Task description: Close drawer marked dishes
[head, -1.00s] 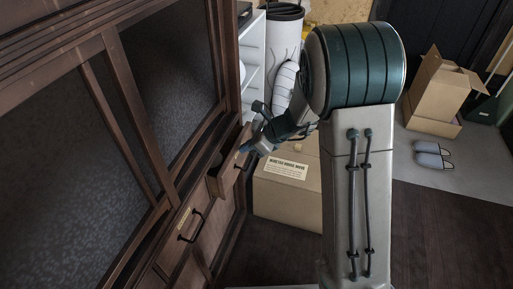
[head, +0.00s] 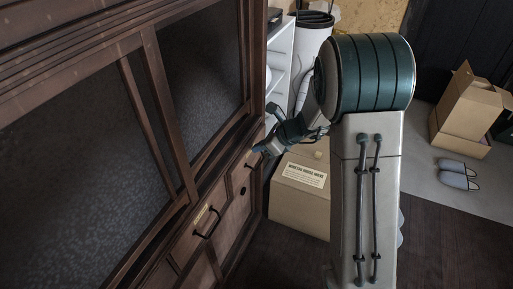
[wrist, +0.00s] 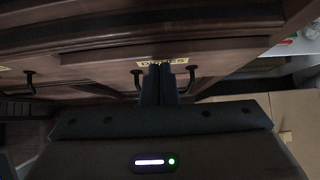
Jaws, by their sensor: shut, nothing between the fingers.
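The wooden cabinet's far drawer (head: 240,176) sits flush, or nearly so, with the cabinet front in the head view. In the wrist view its yellow label (wrist: 162,61) is partly covered by my fingers, and the letters that show fit "DISHES". My gripper (head: 258,149) is at the top of this drawer's front, touching or almost touching it. In the wrist view my gripper (wrist: 160,70) has its fingers together with nothing between them. The drawer's dark handle (wrist: 137,78) is just left of the fingers.
A nearer drawer (head: 203,226) with a dark handle and yellow label is shut. A cardboard box (head: 300,200) stands on the floor beyond the cabinet, under my arm. Slippers (head: 457,174) and open boxes (head: 466,112) lie at the right. Dark floor is clear at front.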

